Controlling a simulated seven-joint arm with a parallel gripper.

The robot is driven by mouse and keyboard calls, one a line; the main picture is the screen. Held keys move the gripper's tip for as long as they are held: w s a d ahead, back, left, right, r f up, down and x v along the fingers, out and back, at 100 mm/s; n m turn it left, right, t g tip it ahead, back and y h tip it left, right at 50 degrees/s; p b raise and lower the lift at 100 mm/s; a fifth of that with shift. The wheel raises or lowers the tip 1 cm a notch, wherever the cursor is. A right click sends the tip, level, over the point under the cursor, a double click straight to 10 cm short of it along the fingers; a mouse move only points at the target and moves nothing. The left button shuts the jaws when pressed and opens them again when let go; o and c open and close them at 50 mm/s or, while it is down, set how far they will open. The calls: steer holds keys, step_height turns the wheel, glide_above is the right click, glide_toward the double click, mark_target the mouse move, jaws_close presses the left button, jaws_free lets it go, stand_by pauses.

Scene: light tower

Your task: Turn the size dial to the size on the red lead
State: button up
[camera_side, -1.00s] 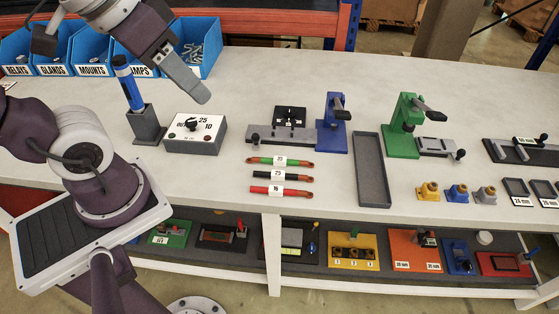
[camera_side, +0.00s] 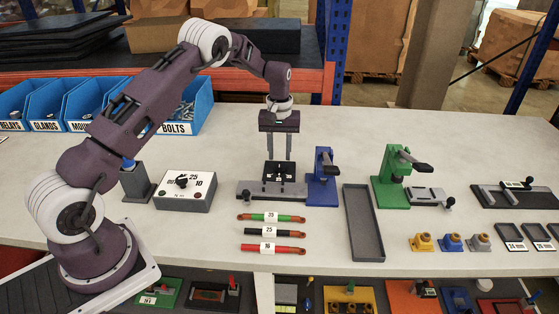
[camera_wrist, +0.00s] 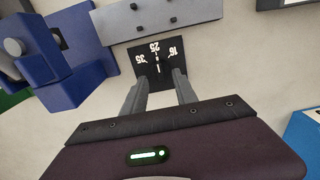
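The size dial is a black plate (camera_side: 281,171) behind the grey bar next to a blue lever stand. In the wrist view its face (camera_wrist: 155,58) reads 35, 25 and 16, with a white line mark below 25. My gripper (camera_side: 278,158) points down just above the plate. Its two fingers are apart, with nothing seen held between them; the wrist view shows the fingertips (camera_wrist: 162,82) over the plate's near part. I cannot tell whether they touch the knob. The red lead (camera_side: 272,247) lies in front and its white tag reads 16.
A black lead (camera_side: 270,232) tagged 25 and a green lead (camera_side: 271,217) tagged 35 lie behind the red one. A white box with a knob (camera_side: 185,187) stands left. The blue lever stand (camera_side: 323,185) and an empty grey tray (camera_side: 363,225) are right.

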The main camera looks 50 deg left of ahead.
mark_target(280, 164)
step_height(280, 164, down, 3)
steer(key=shift+f, duration=0.15)
jaws_close()
stand_by(0.4)
steer(key=m, duration=0.9)
steer(key=shift+m, duration=0.4)
stand_by(0.4)
jaws_free()
